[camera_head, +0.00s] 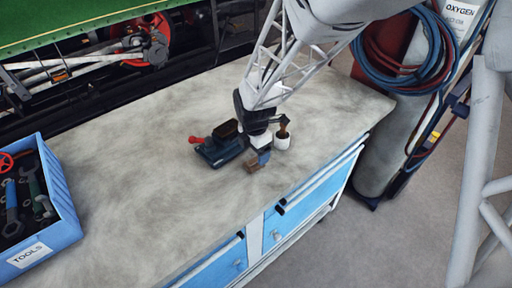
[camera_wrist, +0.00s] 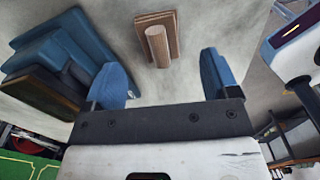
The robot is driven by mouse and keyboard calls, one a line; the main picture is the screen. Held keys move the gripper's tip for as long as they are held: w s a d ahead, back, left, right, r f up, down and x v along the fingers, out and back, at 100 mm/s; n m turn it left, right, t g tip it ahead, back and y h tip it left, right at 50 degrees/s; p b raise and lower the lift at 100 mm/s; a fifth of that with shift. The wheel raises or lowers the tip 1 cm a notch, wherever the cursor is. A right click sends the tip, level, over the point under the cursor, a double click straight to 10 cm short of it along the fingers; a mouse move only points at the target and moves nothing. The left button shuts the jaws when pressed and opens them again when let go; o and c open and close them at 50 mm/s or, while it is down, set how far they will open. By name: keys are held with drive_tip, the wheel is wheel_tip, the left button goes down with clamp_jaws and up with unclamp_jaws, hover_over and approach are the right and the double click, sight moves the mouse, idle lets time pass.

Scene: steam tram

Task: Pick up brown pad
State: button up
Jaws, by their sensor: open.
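The brown pad (camera_head: 251,167) is a small block lying on the grey worktop near its front edge. In the wrist view it is a flat brown plate (camera_wrist: 174,51) with a lighter round grip bar (camera_wrist: 157,44) along its middle. My gripper (camera_head: 260,153) is just above and beside the pad in the head view, partly covering it. In the wrist view my gripper (camera_wrist: 162,68) shows two blue fingers spread wide, with nothing between them. The pad lies beyond the fingertips, roughly centred between them, and looks apart from both.
A dark blue device (camera_head: 220,148) with a red handle stands left of my gripper. A white cup (camera_head: 282,142) holding a brush stands close on the right. A blue tools box (camera_head: 62,205) is at far left. The worktop (camera_head: 140,150) between is clear.

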sight(254, 159)
drive_tip(key=shift+f, duration=0.1)
drive_tip(key=shift+a+f, duration=0.1)
drive_tip(key=shift+f, duration=2.4)
drive_tip(key=c, duration=1)
drive_tip(key=shift+r, duration=0.15)
drive_tip(key=shift+r, duration=1.35)
drive_tip(key=shift+s+r, duration=0.2)
drive_tip(key=shift+r, duration=0.15)
drive_tip(key=s+d, duration=0.2)
drive_tip(key=s, duration=0.2)
drive_tip(key=s+d+r, duration=0.1)
drive_tip(key=s+d, duration=0.1)
drive_tip(key=s, duration=0.3)
drive_tip(key=s+d, duration=0.2)
drive_tip(key=s, duration=0.3)
drive_tip(key=shift+s+d+r, duration=0.1)
drive_tip(key=shift+d+r, duration=0.05)
drive_tip(key=shift+d, duration=0.1)
